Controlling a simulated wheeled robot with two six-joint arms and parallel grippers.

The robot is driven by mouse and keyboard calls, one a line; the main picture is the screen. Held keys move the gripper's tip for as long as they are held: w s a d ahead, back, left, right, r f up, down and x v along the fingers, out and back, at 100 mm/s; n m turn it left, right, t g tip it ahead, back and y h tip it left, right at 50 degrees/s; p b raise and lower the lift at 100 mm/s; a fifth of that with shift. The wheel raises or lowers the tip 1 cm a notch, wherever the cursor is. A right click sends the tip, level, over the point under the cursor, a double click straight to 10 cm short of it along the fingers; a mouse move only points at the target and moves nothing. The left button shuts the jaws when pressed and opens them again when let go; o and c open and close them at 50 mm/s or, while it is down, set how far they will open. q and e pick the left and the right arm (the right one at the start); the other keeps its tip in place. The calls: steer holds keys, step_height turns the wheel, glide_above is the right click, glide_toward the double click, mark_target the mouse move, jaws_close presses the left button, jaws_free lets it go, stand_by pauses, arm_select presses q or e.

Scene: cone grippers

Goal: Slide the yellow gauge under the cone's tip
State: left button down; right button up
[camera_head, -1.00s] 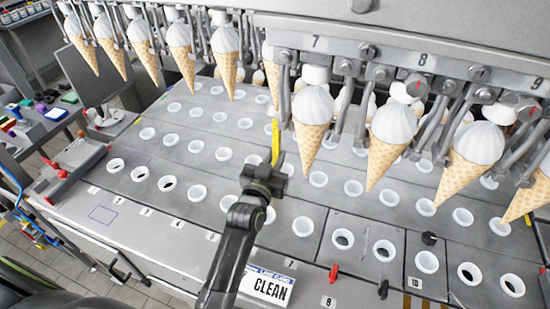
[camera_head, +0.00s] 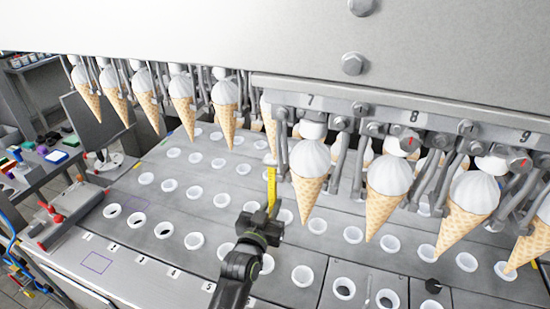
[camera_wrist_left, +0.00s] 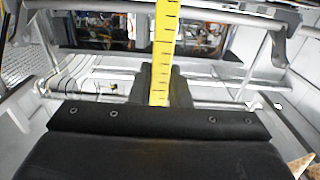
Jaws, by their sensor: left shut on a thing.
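My left gripper (camera_head: 265,216) is shut on the yellow gauge (camera_head: 271,186), a thin upright strip that rises above the fingers. In the left wrist view the gauge (camera_wrist_left: 165,52) shows black marks along its length and stands between the dark fingers (camera_wrist_left: 163,88). The nearest cone (camera_head: 309,180), with a white top, hangs point down under the number 7, just right of the gauge. The gauge appears beside this cone, left of its tip in the picture; their depth gap is hard to judge. My right gripper is not in view.
More cones (camera_head: 388,188) hang in a row to the right and left (camera_head: 183,102), held by grey metal arms. Below is a grey deck (camera_head: 140,238) with rows of white-rimmed holes. A grey housing (camera_head: 220,35) spans above. A red clamp (camera_head: 52,215) sits at left.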

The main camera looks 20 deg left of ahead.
arm_select(q)
steer(key=shift+w+a+r+p, duration=0.1)
steer(key=shift+a+p, duration=0.4)
steer(key=shift+a, duration=1.9)
steer(key=shift+r, duration=0.1)
steer(key=shift+r+p, duration=0.95)
steer(key=shift+p, duration=0.05)
steer(key=s+b, duration=0.6)
steer(key=s, duration=1.4)
steer(key=shift+a+r+b, duration=0.35)
steer(key=shift+r+b, duration=0.05)
steer(key=shift+r, duration=0.05)
